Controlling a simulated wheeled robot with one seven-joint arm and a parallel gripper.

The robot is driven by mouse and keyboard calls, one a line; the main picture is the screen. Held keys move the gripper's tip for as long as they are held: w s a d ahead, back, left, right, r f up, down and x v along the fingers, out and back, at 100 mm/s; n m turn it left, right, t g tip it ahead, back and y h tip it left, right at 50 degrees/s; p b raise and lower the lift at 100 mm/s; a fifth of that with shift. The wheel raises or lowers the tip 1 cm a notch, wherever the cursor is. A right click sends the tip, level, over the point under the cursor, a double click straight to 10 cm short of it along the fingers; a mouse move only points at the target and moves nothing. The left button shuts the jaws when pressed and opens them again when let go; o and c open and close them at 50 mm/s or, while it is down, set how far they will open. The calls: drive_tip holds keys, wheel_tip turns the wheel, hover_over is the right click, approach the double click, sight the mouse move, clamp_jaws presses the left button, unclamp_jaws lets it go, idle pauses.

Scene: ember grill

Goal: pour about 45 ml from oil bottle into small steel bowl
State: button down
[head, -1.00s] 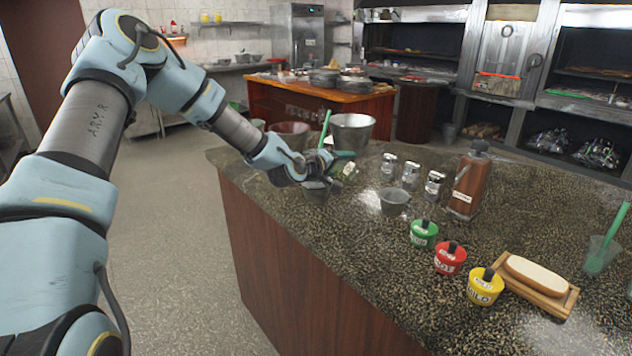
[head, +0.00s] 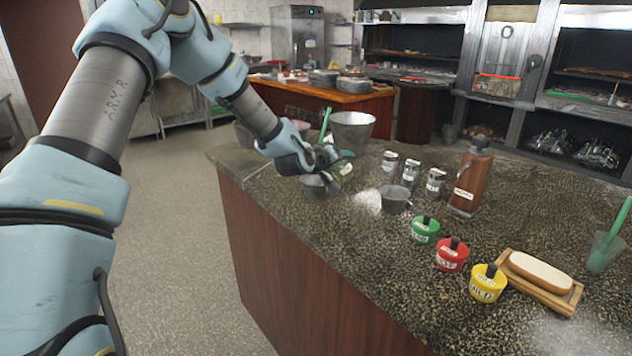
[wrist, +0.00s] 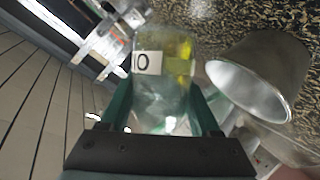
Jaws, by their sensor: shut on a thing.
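My gripper (wrist: 160,120) is shut on a clear glass oil bottle (wrist: 160,85) with a white label and yellow liquid inside. In the wrist view the bottle lies between the green fingers. I cannot see any stream of oil.
A large steel pot (head: 352,132) stands behind my gripper. A steel cup (head: 395,200), several shakers (head: 411,173) and a brown bottle (head: 470,182) stand to the right. Green (head: 424,231), red (head: 451,256) and yellow (head: 487,285) pots and a bread board (head: 560,297) are nearer.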

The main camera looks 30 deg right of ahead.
sight(349, 172)
drive_tip(key=shift+s+d+m+t+y+b, duration=0.35)
drive_tip(key=shift+m+b, duration=0.2)
drive_tip(key=shift+m, duration=0.15)
drive_tip(key=shift+s+f+b, duration=0.1)
drive_tip(key=shift+f+b, duration=0.3)
drive_tip(key=shift+b, duration=0.1)
drive_tip(key=shift+s+d+f+m+t+y+b, duration=0.15)
drive_tip(key=shift+d+f+m+t+y+b, duration=0.1)
drive_tip(key=shift+f+m+y+b, duration=0.25)
drive_tip(key=shift+s+d+r+m+t, duration=0.25)
drive_tip(key=shift+m+t, duration=0.15)
drive_tip(key=shift+m, duration=0.3)
drive_tip(key=shift+s+d+f+m+t+y+b, duration=0.15)
drive_tip(key=shift+f+m+t+y+b, duration=0.3)
drive_tip(key=shift+f+m, duration=0.4)
